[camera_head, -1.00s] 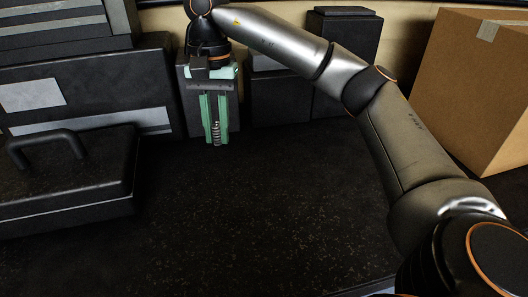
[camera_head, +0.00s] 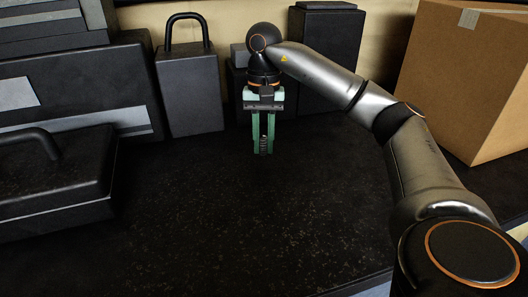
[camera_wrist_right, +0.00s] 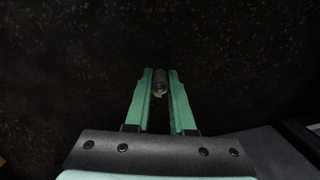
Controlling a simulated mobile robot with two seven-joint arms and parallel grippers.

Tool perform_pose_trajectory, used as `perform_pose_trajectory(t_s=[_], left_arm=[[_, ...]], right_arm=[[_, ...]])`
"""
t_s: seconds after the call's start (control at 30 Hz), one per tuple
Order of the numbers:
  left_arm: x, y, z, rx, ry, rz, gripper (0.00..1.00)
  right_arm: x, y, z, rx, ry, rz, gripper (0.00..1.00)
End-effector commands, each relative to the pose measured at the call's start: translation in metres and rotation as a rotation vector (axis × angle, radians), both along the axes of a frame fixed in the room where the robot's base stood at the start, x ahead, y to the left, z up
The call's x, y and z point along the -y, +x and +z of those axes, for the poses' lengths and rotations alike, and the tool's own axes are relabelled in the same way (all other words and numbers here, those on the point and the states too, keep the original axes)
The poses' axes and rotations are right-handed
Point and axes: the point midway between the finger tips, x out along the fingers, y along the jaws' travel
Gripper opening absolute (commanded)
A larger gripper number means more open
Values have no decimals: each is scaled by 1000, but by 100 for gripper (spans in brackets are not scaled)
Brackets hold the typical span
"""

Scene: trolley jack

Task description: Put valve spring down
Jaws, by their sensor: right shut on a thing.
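The valve spring (camera_head: 264,145) is a small dark metal coil. It stands about upright between the green fingers of my right gripper (camera_head: 264,151), which is shut on it and points down over the dark speckled surface (camera_head: 230,215). In the right wrist view the spring (camera_wrist_right: 160,83) sits between the two green fingertips (camera_wrist_right: 160,80), with dark surface beyond it. I cannot tell how far the spring's lower end is from the surface. My left gripper is not in view.
A dark case with a handle (camera_head: 60,190) lies at the left. A dark block with a looped handle (camera_head: 190,92) and a tall dark box (camera_head: 325,60) stand at the back. A cardboard box (camera_head: 470,85) is at the right. The middle of the surface is clear.

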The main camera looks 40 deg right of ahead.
Motion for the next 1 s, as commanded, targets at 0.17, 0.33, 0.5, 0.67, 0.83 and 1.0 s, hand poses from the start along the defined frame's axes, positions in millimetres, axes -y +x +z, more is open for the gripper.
perform_pose_trajectory(t_s=[0.17, 0.33, 0.5, 0.67, 0.83, 1.0], left_arm=[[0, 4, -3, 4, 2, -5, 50], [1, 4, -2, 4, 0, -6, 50], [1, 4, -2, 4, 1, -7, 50], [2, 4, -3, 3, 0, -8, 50], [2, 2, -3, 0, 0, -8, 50], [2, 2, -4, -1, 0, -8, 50]], right_arm=[[2, -1, -29, -4, -1, -1, 0], [1, 0, -32, 1, -1, -1, 0], [1, 0, -34, -1, -1, -1, 0], [1, -1, -35, -1, -1, -1, 32], [1, 0, -35, -1, -1, -1, 51], [1, 0, -35, -1, -1, -1, 52]])
